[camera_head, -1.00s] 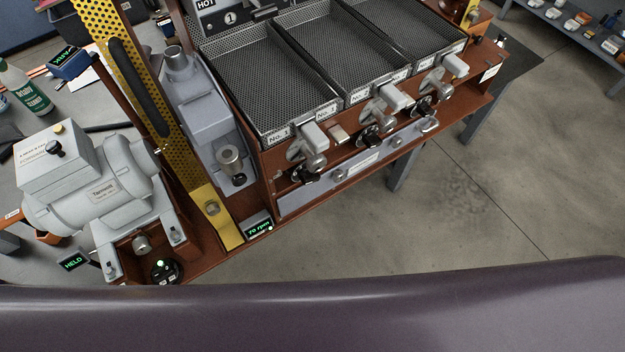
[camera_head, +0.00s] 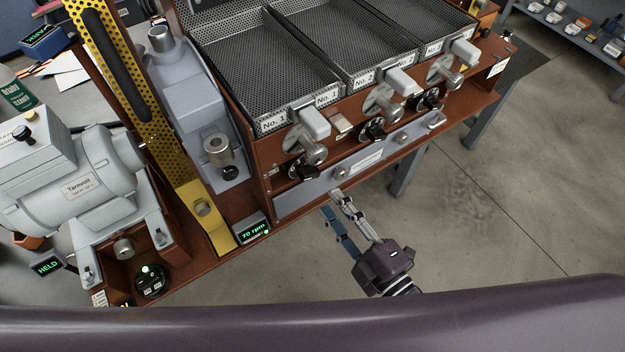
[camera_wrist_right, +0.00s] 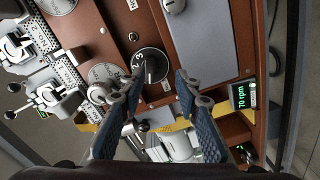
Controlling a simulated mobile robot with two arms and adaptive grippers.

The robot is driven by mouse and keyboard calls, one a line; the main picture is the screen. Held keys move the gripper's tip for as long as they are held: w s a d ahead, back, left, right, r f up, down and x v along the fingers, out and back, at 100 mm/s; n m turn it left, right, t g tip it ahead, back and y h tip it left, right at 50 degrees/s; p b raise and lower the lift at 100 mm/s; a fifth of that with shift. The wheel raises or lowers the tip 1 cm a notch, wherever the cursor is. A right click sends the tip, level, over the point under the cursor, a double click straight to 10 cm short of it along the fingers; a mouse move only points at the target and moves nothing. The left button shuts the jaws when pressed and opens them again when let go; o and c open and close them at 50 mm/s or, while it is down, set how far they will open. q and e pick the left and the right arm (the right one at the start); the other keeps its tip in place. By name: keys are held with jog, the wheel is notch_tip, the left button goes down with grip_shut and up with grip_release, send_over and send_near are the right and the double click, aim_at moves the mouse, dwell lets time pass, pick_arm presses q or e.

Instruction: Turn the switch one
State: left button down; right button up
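A black rotary switch (camera_head: 303,170) sits on the brown front panel below the mesh tray marked No. 1 (camera_head: 265,75). A black knob with a pale pointer line and a numbered dial (camera_wrist_right: 150,64) shows in the right wrist view, just beyond my fingertips; it seems to be the same switch. My right gripper (camera_head: 332,203) is open and empty, below and right of the switch in the head view, in front of the grey strip. Its two fingers (camera_wrist_right: 158,88) are spread apart in the wrist view and do not visibly touch the knob. My left gripper is not in view.
Similar black switches (camera_head: 372,130) sit farther right, with grey-handled levers (camera_head: 314,122) above them. A 70 rpm display (camera_head: 252,231) is at the panel's lower left. A grey motor (camera_head: 80,180) stands left. Floor (camera_head: 480,210) in front is clear.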

aim_at(312, 178)
jog(key=shift+n, duration=0.3)
jog(key=w+a, duration=0.1)
jog(key=w, duration=0.1)
jog(key=w+a+r+p, duration=0.1)
jog(key=w+a, duration=0.2)
jog(key=w, duration=0.1)
jog(key=shift+w+a+r, duration=0.2)
jog(key=shift+w+r, duration=0.1)
jog(key=shift+r, duration=0.1)
jog(key=shift+c, duration=0.2)
grip_shut()
